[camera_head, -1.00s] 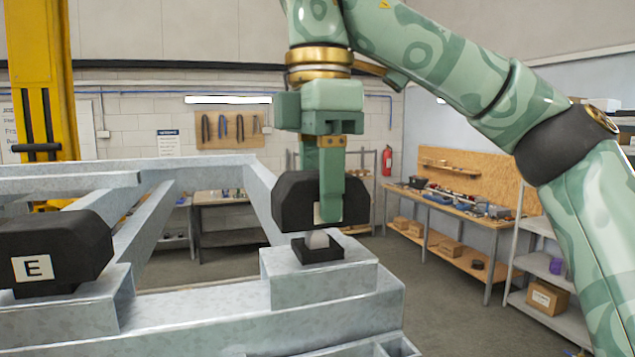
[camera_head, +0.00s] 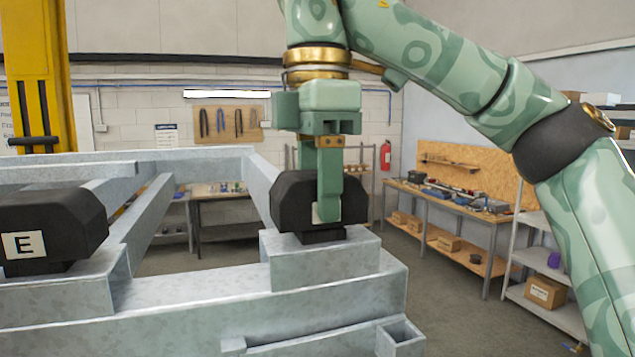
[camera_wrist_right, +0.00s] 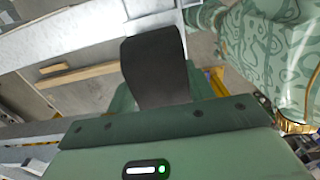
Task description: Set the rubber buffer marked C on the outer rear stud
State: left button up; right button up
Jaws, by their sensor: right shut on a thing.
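A black rubber buffer (camera_head: 290,203) sits low over the galvanized block (camera_head: 325,262) at the frame's corner, and no stud shows beneath it. My right gripper (camera_head: 328,212) is shut on it from above, and its finger covers most of the label, so the letter cannot be read. In the right wrist view the held buffer (camera_wrist_right: 155,65) shows as a dark block beyond the gripper body. A second black buffer marked E (camera_head: 60,225) sits on another block at the left. My left gripper is not in view.
The galvanized trailer frame (camera_head: 180,318) fills the lower left and middle. A yellow post (camera_head: 38,70) stands at the back left. A workbench (camera_head: 450,200) and shelves (camera_head: 545,285) stand at the right, beyond open floor.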

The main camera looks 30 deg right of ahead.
jog(key=shift+s+f, duration=0.1)
jog(key=shift+f, duration=0.2)
jog(key=o, duration=1.2)
jog(key=shift+o, duration=0.2)
jog(key=shift+r, duration=0.15)
notch_tip(320, 180, up, 7)
jog(key=shift+f+p, duration=0.1)
jog(key=shift+p, duration=1.15)
notch_tip(320, 180, up, 3)
jog(key=shift+f, duration=0.1)
jog(key=shift+a+r, duration=0.15)
jog(key=shift+r, duration=0.55)
jog(key=shift+d+r, duration=0.2)
jog(key=shift+r, duration=0.25)
